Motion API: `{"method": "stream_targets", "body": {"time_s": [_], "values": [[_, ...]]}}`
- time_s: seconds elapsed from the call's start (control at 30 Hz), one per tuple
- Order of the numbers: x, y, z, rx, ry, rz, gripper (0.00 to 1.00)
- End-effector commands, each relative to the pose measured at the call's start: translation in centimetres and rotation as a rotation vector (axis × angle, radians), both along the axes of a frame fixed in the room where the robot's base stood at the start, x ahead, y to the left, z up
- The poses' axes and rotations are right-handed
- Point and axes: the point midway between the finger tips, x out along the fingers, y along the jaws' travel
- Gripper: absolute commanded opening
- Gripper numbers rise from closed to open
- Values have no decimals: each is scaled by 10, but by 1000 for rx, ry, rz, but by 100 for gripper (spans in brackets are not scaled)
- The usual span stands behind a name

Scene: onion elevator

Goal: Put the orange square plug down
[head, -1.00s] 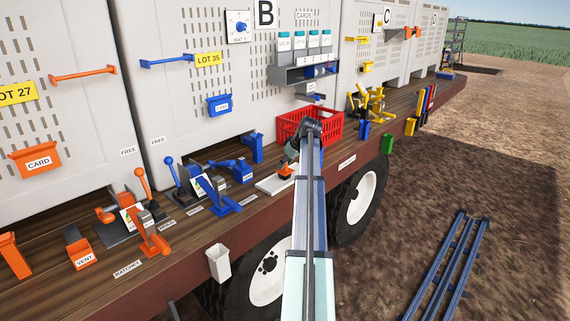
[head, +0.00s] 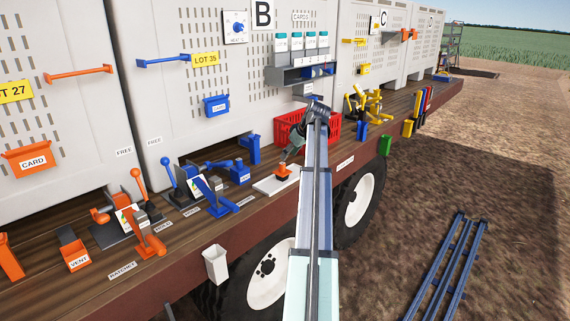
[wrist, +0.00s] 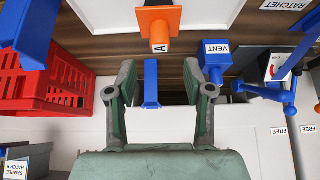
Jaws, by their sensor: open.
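The orange square plug (head: 282,171) stands on a white pad (head: 266,186) near the front edge of the deck. In the wrist view the plug (wrist: 159,22) is at the top centre, marked "A", beyond my fingertips. My gripper (wrist: 160,85) is open and empty, its two fingers spread apart below the plug in that view. In the head view my gripper (head: 294,146) is above and behind the plug, partly hidden by my arm.
A red crate (head: 289,127) stands behind my gripper. A blue vent piece (head: 240,174) and blue levers are to the left. A white bin (head: 215,264) hangs on the deck's front edge.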

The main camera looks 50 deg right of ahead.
Motion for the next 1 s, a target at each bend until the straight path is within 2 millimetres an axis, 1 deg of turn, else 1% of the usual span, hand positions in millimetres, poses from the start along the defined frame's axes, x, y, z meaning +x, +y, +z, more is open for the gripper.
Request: {"method": "stream_targets", "body": {"time_s": [0.1, 0.2, 0.3, 0.43, 0.87, 0.97, 1.0], "values": [[-12, 1, 17, -2, -1, -1, 52], [-18, 1, 28, -2, -1, -1, 52], [-23, 2, 35, 0, 0, 0, 52], [-25, 2, 39, 0, 1, 0, 52], [-26, 2, 39, 0, 1, -1, 52], [-29, -2, 27, -1, 20, -20, 52], [-31, -5, 18, -3, 34, -34, 52]]}}
